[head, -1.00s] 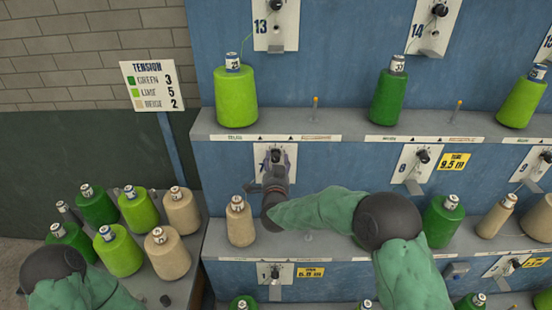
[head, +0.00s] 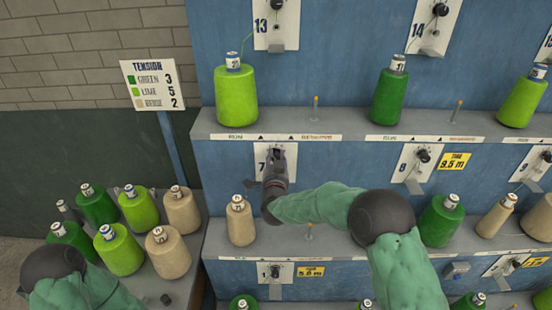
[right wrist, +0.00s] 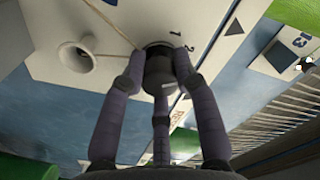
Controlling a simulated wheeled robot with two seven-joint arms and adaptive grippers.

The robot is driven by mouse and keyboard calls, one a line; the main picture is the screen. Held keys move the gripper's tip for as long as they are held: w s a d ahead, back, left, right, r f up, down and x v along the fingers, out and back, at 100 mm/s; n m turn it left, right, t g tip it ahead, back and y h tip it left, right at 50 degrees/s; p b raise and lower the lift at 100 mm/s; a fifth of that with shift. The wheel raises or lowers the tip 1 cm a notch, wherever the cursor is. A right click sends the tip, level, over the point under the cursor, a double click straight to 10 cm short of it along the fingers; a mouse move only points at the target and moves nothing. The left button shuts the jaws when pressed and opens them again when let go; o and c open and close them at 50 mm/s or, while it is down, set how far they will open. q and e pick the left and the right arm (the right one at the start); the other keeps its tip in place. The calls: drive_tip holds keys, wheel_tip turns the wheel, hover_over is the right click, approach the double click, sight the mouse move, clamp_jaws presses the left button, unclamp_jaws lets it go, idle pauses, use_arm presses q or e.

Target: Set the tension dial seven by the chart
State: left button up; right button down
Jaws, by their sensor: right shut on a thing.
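The tension dial seven (right wrist: 158,68) is a dark round knob on a white plate (head: 291,160) marked 7. My right gripper (head: 277,160) is shut on this knob, with its fingers around it in the right wrist view (right wrist: 160,75). The figures 1 and 2 show beside the knob; its pointer is hidden. The tension chart (head: 152,86) on the left reads green 3, lime 5, beige 2. A beige cone (head: 240,222) stands on the shelf below and left of plate seven. Of my left arm only a link shows at the bottom left; its gripper is out of view.
A grey table (head: 185,283) at the left holds several green, lime and beige cones. Shelves (head: 345,243) carry more cones, with a lime cone (head: 236,98) above plate seven. Dial eight (head: 423,156) is to the right. A pale round eyelet (right wrist: 80,57) sits beside the held knob.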

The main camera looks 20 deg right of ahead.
drive_tip(key=shift+d+r+n, duration=0.1)
drive_tip(key=shift+r+n, duration=0.15)
drive_tip(key=shift+n, duration=0.35)
drive_tip(key=c, duration=0.9)
unclamp_jaws()
drive_tip(key=shift+f, duration=0.1)
drive_tip(key=v, duration=1.2)
